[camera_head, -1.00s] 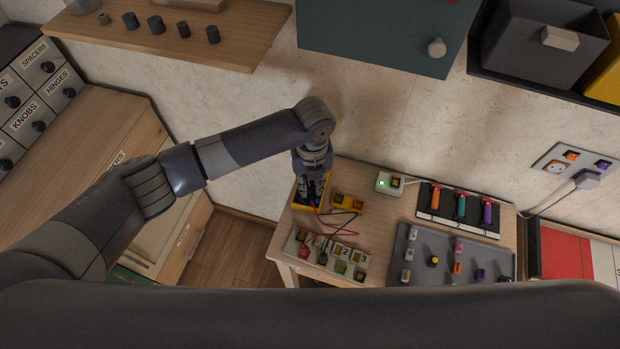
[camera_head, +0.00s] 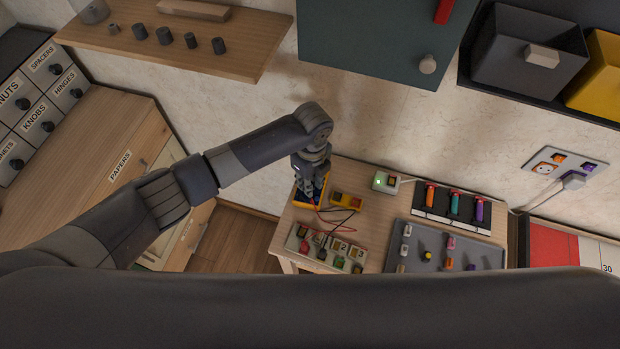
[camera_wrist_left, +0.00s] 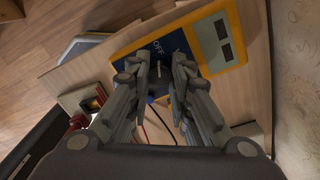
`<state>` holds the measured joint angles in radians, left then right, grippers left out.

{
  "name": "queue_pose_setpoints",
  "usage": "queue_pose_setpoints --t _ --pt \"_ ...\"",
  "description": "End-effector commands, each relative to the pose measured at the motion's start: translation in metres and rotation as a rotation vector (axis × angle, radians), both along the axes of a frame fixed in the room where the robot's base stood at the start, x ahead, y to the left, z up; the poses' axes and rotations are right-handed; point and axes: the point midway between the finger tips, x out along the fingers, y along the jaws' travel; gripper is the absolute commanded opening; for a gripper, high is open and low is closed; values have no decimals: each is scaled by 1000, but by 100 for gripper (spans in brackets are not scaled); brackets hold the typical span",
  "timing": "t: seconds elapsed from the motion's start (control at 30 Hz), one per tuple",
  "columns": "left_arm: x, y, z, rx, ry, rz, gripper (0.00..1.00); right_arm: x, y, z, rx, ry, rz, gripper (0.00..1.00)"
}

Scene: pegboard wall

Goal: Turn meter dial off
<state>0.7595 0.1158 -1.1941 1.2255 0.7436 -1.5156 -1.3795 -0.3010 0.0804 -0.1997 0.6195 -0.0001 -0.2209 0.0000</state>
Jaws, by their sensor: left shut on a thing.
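The yellow meter (camera_head: 297,203) with a dark blue face lies at the back left of the small wooden table in the head view. In the left wrist view the meter (camera_wrist_left: 232,30) shows a grey display and the word OFF on its blue face. My left gripper (camera_head: 306,190) is over the meter's face; in the left wrist view its fingers (camera_wrist_left: 158,75) are close together around the spot just beside OFF. It is shut on the dial, which the fingertips mostly hide. The dial's pointing direction is not clear. My right gripper is not in view.
A numbered panel (camera_head: 325,248), a grey peg tray (camera_head: 440,246) and a tool rack (camera_head: 452,208) fill the table. A teal cabinet (camera_head: 385,40) hangs above.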

Motion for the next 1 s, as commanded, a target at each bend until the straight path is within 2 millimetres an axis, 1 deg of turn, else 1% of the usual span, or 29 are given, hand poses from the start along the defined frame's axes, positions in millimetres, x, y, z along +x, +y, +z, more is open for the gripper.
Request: queue_pose_setpoints --t 0.4,0.43,0.47,0.5,0.53,0.87,1.0 --pt "0 0 0 -1 -1 7 0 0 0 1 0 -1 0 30" --pt "0 0 0 -1 -1 7 24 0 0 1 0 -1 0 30" --pt "0 0 0 -1 -1 7 31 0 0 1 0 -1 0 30" --pt "0 0 0 -1 -1 7 40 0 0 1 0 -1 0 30" --pt "0 0 0 -1 -1 7 41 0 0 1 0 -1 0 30" --pt "0 0 2 -1 -1 6 41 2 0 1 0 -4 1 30" --pt "2 0 17 -1 -3 5 41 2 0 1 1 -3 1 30"
